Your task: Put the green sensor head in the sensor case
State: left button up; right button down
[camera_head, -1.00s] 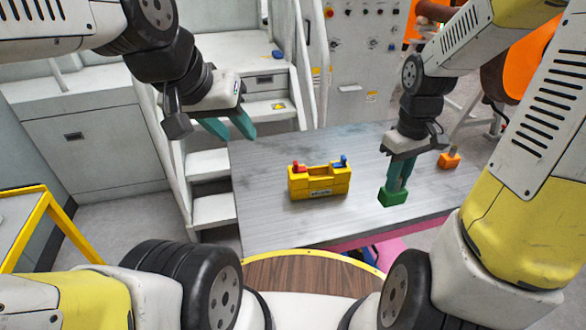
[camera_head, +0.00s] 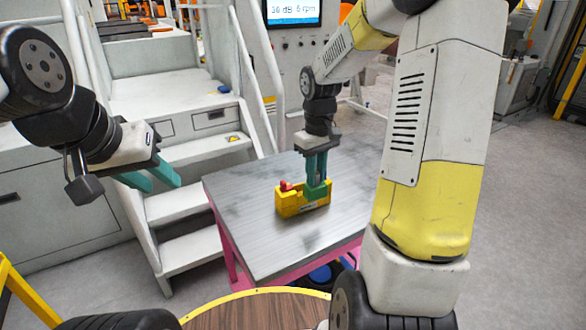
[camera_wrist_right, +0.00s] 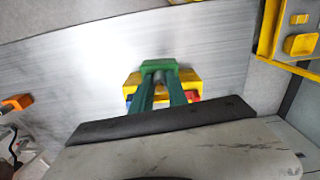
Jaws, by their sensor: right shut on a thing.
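The yellow sensor case (camera_head: 289,208) stands on the metal table with a red part (camera_head: 285,186) at its left end. My right gripper (camera_head: 317,176) points down and is shut on the green sensor head (camera_head: 316,190). The head overlaps the case's right part; I cannot tell whether it is seated or just above. In the right wrist view the green head (camera_wrist_right: 158,65) covers the middle of the case (camera_wrist_right: 189,77), with red and blue bits beside my fingers. My left gripper (camera_head: 160,183) is open and empty, left of the table.
The table (camera_head: 250,230) has bare room around the case. White steps (camera_head: 190,207) stand left of it. An orange block (camera_wrist_right: 17,102) shows at the left of the right wrist view. A panel with a screen (camera_head: 293,12) stands behind.

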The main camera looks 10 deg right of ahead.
jog(key=shift+w+a+f, duration=0.3)
jog(key=shift+w+f, duration=0.4)
jog(key=shift+w, duration=0.3)
jog(key=shift+w+a+f, duration=0.3)
jog(key=shift+w+f, duration=0.35)
jog(key=shift+w, duration=0.3)
jog(key=shift+w+a+f, duration=0.3)
jog(key=shift+w+f, duration=0.4)
jog(key=shift+w, duration=0.3)
jog(key=shift+f, duration=0.1)
jog(key=c, duration=1.3)
grip_release()
notch_tip(320, 180, up, 12)
jog(key=s+a+r+m+t+y, duration=0.1)
jog(key=s+r+m+t, duration=0.1)
jog(key=s, duration=1)
jog(key=s+a+r+m+t+y, duration=0.1)
jog(key=s+r+t, duration=0.3)
jog(key=s, duration=0.8)
jog(key=shift+s+r+m, duration=0.2)
jog(key=shift+r+m, duration=0.4)
jog(key=shift+r, duration=0.2)
